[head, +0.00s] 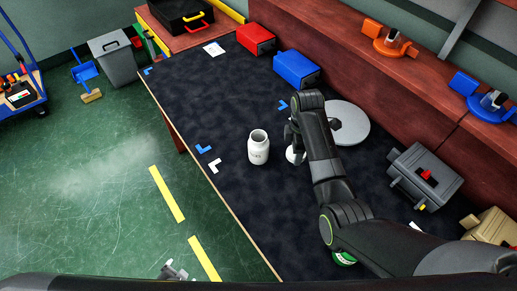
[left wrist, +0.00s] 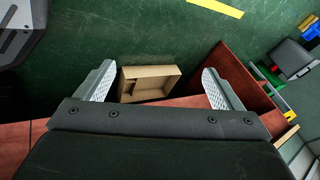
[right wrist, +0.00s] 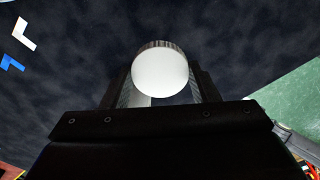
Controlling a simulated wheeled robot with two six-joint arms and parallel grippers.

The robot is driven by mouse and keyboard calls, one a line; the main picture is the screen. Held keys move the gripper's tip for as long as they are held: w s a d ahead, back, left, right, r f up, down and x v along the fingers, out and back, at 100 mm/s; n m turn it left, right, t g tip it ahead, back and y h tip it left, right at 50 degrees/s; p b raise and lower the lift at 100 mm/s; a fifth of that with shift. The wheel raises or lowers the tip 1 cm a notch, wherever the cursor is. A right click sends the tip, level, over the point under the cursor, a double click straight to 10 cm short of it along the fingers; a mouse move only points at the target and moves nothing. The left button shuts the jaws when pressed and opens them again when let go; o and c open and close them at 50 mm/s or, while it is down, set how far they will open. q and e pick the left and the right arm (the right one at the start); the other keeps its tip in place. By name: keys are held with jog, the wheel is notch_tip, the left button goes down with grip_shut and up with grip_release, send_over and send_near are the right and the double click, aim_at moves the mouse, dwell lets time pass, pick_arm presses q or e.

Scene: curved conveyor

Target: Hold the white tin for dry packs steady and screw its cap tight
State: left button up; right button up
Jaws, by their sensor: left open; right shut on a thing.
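The white tin (head: 258,150) stands upright on the dark mat, its round mouth open and facing up, with dark lettering on its side. My right gripper (head: 295,148) is just right of the tin and shut on the white cap (head: 295,156). In the right wrist view, the cap (right wrist: 161,72) shows as a white disc with a ridged edge between the fingers. Cap and tin are apart. My left gripper (left wrist: 163,88) is open and empty, away from the tin; part of it shows at the bottom of the head view (head: 174,271).
A pale disc (head: 354,124) lies right of my right gripper. Red (head: 256,39) and blue (head: 296,69) boxes stand at the back, a grey box (head: 425,176) at right. Blue and white corner marks lie left of the tin. A cardboard box (left wrist: 150,72) shows beyond my left gripper.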

pick_arm(q)
jog(key=w+d+r+m+t+h, duration=0.2)
jog(key=w+d+r+m+t, duration=0.25)
jog(key=w+r+m, duration=0.65)
jog(key=m+h+p, duration=0.2)
jog(key=m+h, duration=0.4)
jog(key=m, duration=1.8)
send_near(253, 150)
jog(key=w+f, duration=0.1)
jog(key=shift+w+d+f+t, duration=0.1)
jog(key=shift+d+f+t, duration=0.1)
jog(key=shift+t, duration=0.05)
pick_arm(e)
jog(key=w+a+r+m, duration=0.3)
jog(key=a+r+m, duration=0.1)
jog(key=m, duration=0.5)
jog(key=w+a+r+m, duration=0.3)
jog(key=a+m, duration=0.4)
jog(key=m, duration=0.3)
jog(key=shift+w+a+r, duration=0.25)
jog(key=shift+w+r, duration=0.05)
jog(key=shift+r, duration=0.25)
pick_arm(q)
jog(key=shift+h, duration=0.3)
jog(key=x, duration=1)
jog(key=shift+w+d, duration=0.15)
jog(key=shift+w, duration=0.1)
jog(key=shift+w+d+f, duration=0.35)
jog(key=shift+w+f, duration=0.05)
jog(key=shift+w, duration=0.15)
